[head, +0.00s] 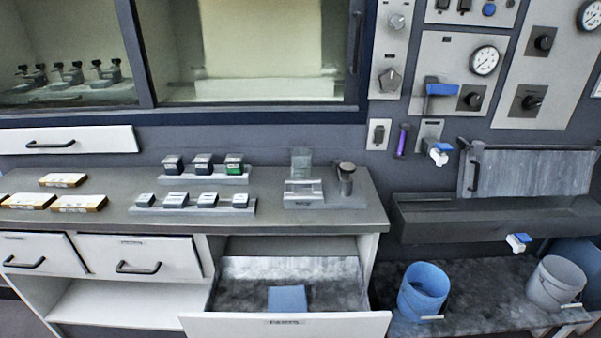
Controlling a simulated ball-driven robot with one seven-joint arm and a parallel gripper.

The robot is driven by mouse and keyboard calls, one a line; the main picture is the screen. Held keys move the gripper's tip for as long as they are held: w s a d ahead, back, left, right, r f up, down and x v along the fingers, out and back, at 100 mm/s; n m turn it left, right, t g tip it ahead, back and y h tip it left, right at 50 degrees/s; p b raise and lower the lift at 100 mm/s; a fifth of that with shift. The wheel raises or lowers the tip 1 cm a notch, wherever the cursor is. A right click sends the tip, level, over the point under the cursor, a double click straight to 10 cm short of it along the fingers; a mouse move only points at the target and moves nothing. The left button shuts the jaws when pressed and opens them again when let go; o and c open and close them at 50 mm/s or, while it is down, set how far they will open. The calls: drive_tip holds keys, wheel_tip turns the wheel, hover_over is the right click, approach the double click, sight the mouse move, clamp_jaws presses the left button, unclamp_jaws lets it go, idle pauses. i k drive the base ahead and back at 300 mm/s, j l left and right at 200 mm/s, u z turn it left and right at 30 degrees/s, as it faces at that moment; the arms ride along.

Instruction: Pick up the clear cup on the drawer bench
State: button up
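The drawer bench (270,217) stands left of centre with a grey top. A clear, greyish upright vessel (302,160), which looks like the clear cup, stands near the back right of its top. It is at the rear of a small grey stand (318,204), and I cannot tell whether it rests on the stand or behind it. Its lower part is partly hidden by a pale block (303,190). My gripper is not in view.
A dark-topped cylinder (346,178) stands close right of the vessel. Small block racks (204,178) and yellow-edged boxes (64,180) lie leftward. An open drawer (285,324) holding a blue block (288,299) juts out below. Right are a trough (490,218) and buckets (423,290).

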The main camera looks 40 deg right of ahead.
sight(300, 159)
drive_tip(key=u, duration=0.75)
drive_tip(key=i+u, duration=0.15)
drive_tip(key=u, duration=1.35)
drive_tip(key=l+u, duration=0.15)
drive_tip(key=u, duration=0.6)
drive_tip(key=l+u, duration=0.15)
drive_tip(key=u, duration=0.6)
drive_tip(key=l+u, duration=0.1)
drive_tip(key=u, duration=0.65)
drive_tip(key=l+u, duration=0.15)
drive_tip(key=u, duration=1.35)
drive_tip(key=k+l, duration=0.1)
drive_tip(key=k, duration=0.25)
drive_tip(key=k+z, duration=0.1)
drive_tip(key=k, duration=0.2)
drive_tip(key=z, duration=0.5)
drive_tip(key=k+l+z, duration=0.1)
drive_tip(key=z, duration=0.85)
drive_tip(key=k+l+z, duration=0.1)
drive_tip(key=z, duration=0.4)
drive_tip(key=l+z, duration=0.15)
drive_tip(key=z, duration=0.3)
drive_tip(key=l+z, duration=0.1)
drive_tip(key=z, duration=0.85)
